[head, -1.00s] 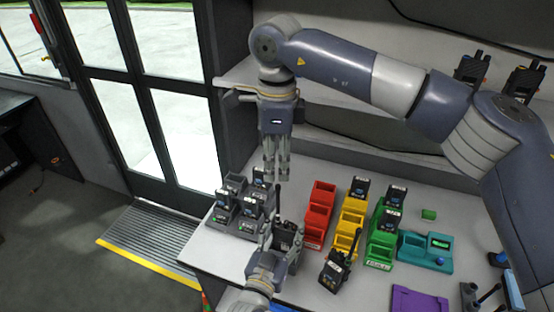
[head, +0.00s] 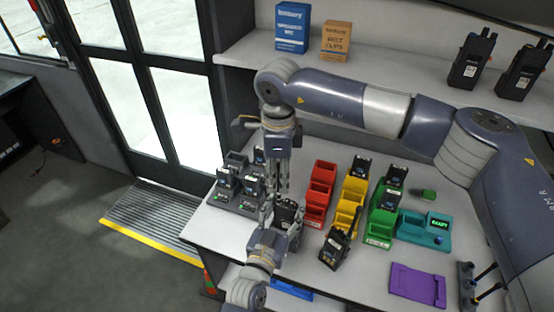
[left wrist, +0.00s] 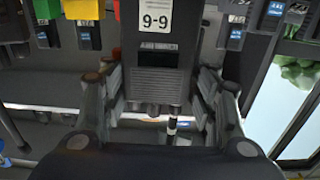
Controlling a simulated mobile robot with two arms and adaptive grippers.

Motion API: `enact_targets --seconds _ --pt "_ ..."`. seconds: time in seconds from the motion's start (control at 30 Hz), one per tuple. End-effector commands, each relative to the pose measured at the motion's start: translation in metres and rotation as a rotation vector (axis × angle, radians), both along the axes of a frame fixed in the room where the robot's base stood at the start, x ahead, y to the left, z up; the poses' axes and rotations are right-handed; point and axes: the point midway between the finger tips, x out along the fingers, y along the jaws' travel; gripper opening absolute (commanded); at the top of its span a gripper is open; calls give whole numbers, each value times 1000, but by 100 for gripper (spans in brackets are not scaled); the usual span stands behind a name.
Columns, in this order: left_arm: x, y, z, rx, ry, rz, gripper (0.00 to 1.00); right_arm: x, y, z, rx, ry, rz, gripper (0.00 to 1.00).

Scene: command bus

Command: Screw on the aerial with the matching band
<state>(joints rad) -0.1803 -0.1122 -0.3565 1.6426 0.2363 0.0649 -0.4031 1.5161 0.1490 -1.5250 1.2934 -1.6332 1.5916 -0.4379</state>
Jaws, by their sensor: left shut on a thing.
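My left gripper (head: 282,222) is shut on a dark handheld radio (head: 289,212) above the front left of the table. In the left wrist view the radio (left wrist: 155,72) sits between the left fingers, its white label reading 9-9. A dark stub with a pale band, seemingly an aerial (left wrist: 172,124), shows by the radio's knobbed end; I cannot tell whether it touches. My right gripper (head: 274,194) points down from above, its fingertips close to the radio's top. Its fingers look close together, but what is between them is unclear.
A grey rack with several radios (head: 238,190) stands left. Red (head: 318,192), yellow (head: 346,215) and green bins (head: 379,228) stand behind. A teal READY station (head: 425,229), purple tray (head: 418,285) and aerial holder (head: 467,286) are right.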

Motion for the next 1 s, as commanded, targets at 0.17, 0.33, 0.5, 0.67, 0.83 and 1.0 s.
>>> enact_targets --seconds 0.17,0.33,0.5,0.67,0.83,1.0 --pt "-2 -5 -3 -9 11 -8 0 0 0 -11 0 1 0 31" --pt "-2 -5 -3 -9 11 -8 0 0 0 -12 0 0 1 31" --pt "-2 -5 -3 -9 11 -8 0 0 0 -12 0 0 1 22" --pt "-2 -5 -3 -9 11 -8 0 0 0 -12 0 0 1 0" --pt "-2 -5 -3 -9 11 -8 0 0 0 -12 1 0 1 0" --pt "-2 -5 -3 -9 11 -8 0 0 0 -12 1 0 -54 0"
